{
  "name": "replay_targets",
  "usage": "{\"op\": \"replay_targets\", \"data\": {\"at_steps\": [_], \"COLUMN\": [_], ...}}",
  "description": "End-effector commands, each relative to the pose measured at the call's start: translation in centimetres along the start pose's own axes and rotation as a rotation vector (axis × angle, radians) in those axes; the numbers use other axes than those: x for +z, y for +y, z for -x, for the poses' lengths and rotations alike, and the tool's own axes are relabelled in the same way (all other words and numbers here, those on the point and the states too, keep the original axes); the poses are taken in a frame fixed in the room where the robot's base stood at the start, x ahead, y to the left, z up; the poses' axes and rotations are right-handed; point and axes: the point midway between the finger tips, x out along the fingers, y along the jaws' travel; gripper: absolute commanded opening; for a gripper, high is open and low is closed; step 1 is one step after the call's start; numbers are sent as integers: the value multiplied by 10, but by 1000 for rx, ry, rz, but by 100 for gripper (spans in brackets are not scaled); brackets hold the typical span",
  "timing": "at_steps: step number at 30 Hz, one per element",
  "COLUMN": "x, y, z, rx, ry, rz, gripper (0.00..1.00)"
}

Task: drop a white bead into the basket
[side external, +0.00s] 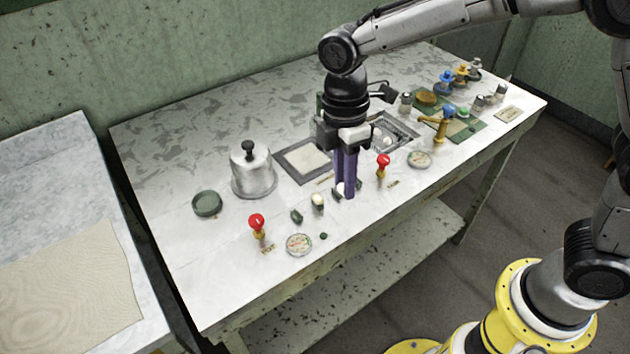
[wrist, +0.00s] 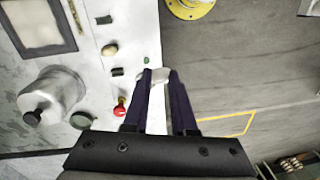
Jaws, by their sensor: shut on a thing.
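My gripper (side external: 346,192) has two dark purple fingers pointing down over the front part of the worktable. In the wrist view my gripper (wrist: 158,76) is closed around a whitish rounded thing, which looks like the white bead (wrist: 156,75). A bit of the white bead (side external: 340,188) also shows at the fingertips in the side view; the fingers hide most of it. A pale oval bead (side external: 317,200) sits on a small dark green holder to the left of my gripper. I cannot clearly make out a basket; a dark-framed recess (side external: 408,130) behind the gripper has a whitish round thing in it.
A metal bell-shaped pot (side external: 254,175) and a green dish (side external: 207,203) stand at left. Red knobs (side external: 257,222) (side external: 383,161) stick up on both sides of my gripper. A brass tap (side external: 442,125) and several small fittings stand at right. The table's back left is clear.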

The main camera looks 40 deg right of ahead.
Motion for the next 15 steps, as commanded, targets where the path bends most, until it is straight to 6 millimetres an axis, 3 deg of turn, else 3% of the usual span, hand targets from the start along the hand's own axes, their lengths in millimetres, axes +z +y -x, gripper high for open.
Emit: {"op": "replay_targets", "data": {"at_steps": [9, 13, 15], "x": [23, 19, 14], "y": [-31, -28, -16], "z": [13, 25, 33], "rx": [1, 2, 2], "ry": [1, 2, 4], "rz": [-3, -9, -22], "gripper": [0, 0, 0]}}
